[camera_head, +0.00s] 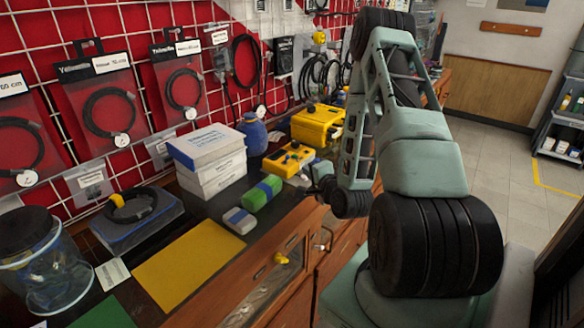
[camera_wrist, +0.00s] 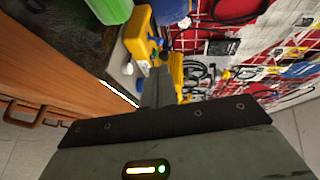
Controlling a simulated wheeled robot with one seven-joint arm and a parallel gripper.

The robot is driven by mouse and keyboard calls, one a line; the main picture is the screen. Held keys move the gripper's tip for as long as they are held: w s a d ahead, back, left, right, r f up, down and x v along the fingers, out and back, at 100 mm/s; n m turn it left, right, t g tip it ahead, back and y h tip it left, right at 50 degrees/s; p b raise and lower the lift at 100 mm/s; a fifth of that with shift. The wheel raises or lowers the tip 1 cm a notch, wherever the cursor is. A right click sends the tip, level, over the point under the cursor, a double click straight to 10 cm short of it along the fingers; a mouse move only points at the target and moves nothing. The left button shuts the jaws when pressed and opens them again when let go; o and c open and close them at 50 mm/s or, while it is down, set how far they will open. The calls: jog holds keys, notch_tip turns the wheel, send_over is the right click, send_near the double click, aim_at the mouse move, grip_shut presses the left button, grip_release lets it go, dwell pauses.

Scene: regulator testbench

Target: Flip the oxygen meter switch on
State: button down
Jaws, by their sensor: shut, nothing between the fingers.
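A small yellow box with dark knobs or switches (camera_head: 290,158) lies on the bench in the head view. It looks like a meter, but I cannot read a label or tell its switch position. A larger yellow case (camera_head: 318,124) stands behind it. My gripper (camera_head: 318,174) is at the bench's front edge, just right of the small box and apart from it. In the wrist view my gripper's fingers (camera_wrist: 158,88) are together and empty. A yellow device (camera_wrist: 140,36) shows beyond them to the upper left, with more yellow behind the fingers.
White boxes (camera_head: 208,160) and a blue container (camera_head: 252,135) stand behind. Hoses hang on the red wall grid (camera_head: 140,30). Drawers with handles (camera_head: 281,257) front the bench.

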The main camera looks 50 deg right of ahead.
aim_at(288, 157)
jog(key=b+x, duration=0.2)
jog(key=b, duration=0.2)
jog(key=b+x, duration=0.3)
jog(key=b, duration=0.2)
jog(key=shift+s+f, duration=0.1)
jog(key=shift+f, duration=0.1)
jog(key=b, duration=0.3)
jog(key=shift+w+d, duration=0.1)
jog(key=shift+w, duration=0.15)
jog(key=shift+w+b, duration=0.15)
jog(key=shift+b, duration=0.8)
jog(key=shift+p+x, duration=0.6)
jog(key=shift+x, duration=2.6)
jog(key=shift+r, duration=0.35)
jog(key=shift+w+r+p, duration=0.1)
jog(key=shift+w+p, duration=0.05)
jog(key=shift+p, duration=0.45)
